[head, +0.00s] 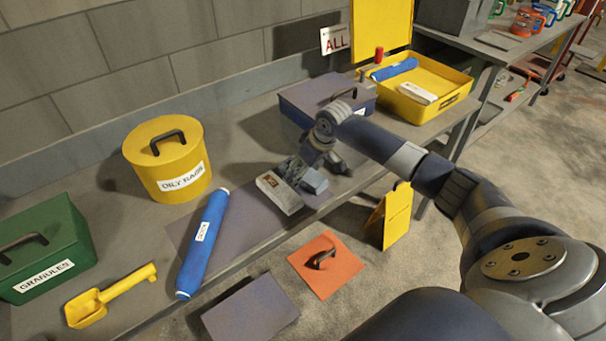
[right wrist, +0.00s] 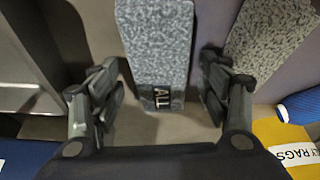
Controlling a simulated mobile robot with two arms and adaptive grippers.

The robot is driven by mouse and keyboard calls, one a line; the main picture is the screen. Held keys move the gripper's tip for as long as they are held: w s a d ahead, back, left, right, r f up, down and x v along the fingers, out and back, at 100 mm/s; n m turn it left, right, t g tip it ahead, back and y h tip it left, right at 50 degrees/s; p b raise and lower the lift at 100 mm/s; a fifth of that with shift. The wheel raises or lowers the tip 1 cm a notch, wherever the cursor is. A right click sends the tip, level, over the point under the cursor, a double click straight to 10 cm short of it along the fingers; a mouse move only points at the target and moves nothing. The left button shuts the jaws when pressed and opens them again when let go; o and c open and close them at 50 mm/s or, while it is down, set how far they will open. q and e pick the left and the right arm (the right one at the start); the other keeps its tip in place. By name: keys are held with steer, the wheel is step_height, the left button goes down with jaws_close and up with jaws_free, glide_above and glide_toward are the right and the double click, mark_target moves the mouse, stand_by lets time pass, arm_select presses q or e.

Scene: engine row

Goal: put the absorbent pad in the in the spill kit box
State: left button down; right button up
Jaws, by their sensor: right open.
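The absorbent pad (head: 277,195), a grey block with a small label, lies on the bench near its front edge. In the right wrist view the speckled grey pad (right wrist: 155,45) shows between my fingers, its label near the close end. My right gripper (head: 303,177) is open over the pad, with a finger on each side; the wrist view shows gaps between the fingers (right wrist: 160,90) and the pad. The yellow spill kit box (head: 447,103) stands open at the bench's far right. A blue roll (head: 395,69) and a white packet (head: 418,93) are in it. My left gripper is not in view.
A blue box with a grey lid (head: 318,88) stands behind my right gripper. A yellow oily rags bin (head: 158,182), blue sock (head: 210,225), yellow scoop (head: 88,308) and green granules box (head: 50,250) stand or lie left. A yellow sign (head: 398,215) stands below the bench edge.

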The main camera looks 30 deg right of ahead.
steer(key=c, duration=1.1)
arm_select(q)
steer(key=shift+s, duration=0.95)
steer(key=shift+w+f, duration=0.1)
arm_select(e)
steer(key=shift+r, duration=0.2)
